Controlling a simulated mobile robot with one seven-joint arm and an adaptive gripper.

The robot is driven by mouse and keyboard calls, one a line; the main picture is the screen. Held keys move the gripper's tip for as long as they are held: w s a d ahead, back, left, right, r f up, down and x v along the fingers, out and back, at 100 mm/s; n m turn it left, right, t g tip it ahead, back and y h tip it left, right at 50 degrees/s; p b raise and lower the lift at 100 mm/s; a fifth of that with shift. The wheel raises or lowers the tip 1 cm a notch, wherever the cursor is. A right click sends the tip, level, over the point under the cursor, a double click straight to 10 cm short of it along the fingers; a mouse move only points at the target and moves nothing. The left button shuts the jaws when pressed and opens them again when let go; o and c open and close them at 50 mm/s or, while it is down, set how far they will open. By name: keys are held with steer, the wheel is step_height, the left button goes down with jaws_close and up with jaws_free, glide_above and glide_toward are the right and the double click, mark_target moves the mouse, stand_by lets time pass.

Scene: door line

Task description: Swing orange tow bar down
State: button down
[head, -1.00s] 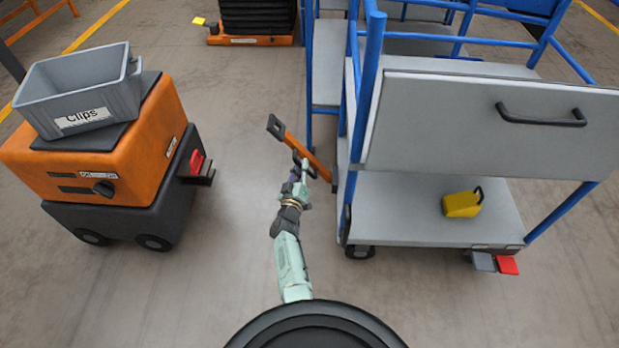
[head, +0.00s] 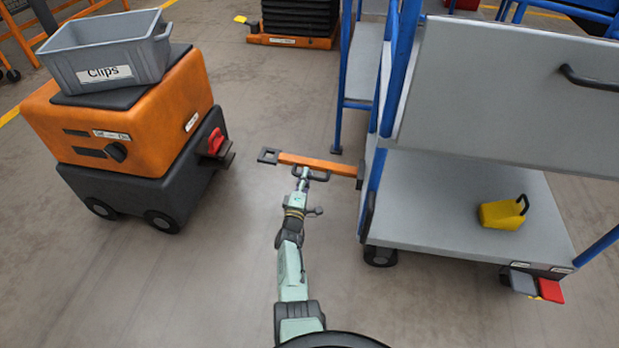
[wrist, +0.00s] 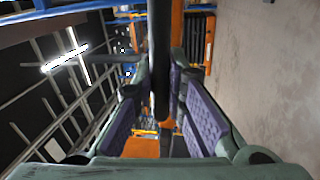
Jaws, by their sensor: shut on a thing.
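The orange tow bar (head: 332,164) sticks out to the left from the blue-and-grey cart (head: 372,190), nearly level across the head view. A dark square eye (head: 268,155) is at its free end, and a dark handle (head: 318,177) is on its near side. My gripper (head: 304,175) is shut on this handle. In the wrist view the dark handle (wrist: 160,60) runs between the purple-padded fingers of my gripper (wrist: 160,100). The exact contact is small and partly hidden in the head view.
An orange-and-black tug (head: 150,140) stands to the left, carrying a grey Clips bin (head: 105,50), with a red hitch part (head: 216,140) facing the bar. A yellow block (head: 500,213) lies on the cart's lower deck. A black stack (head: 300,15) stands behind. The floor between tug and cart is clear.

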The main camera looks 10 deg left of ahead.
steer(key=shift+f+n+b, duration=0.55)
steer(key=shift+f+n, duration=0.15)
steer(key=c, duration=1.6)
jaws_free()
steer(key=shift+f, duration=0.1)
